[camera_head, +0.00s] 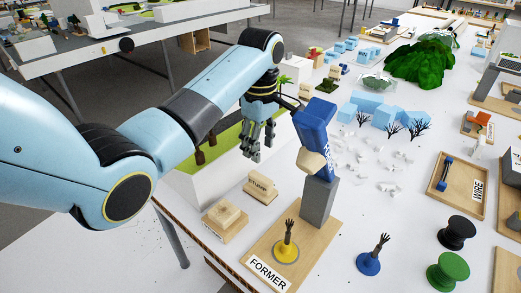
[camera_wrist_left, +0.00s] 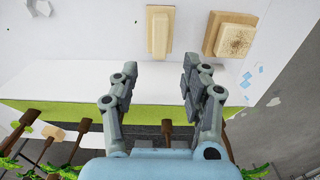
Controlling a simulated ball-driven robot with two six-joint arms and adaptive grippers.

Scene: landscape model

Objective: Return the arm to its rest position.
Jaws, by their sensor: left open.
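My left arm comes in from the left in the head view. Its gripper (camera_head: 256,142) is open and empty, hanging fingers-down over the left edge of the table, by the green-topped white block (camera_head: 228,140). In the left wrist view the two fingers of the gripper (camera_wrist_left: 156,92) are spread apart with nothing between them. The white block's top edge (camera_wrist_left: 60,78) lies below them. My right gripper is not in either view.
A blue stand (camera_head: 368,263) and spools (camera_head: 448,270) are at the front right. A green hill (camera_head: 420,62) stands farther back.

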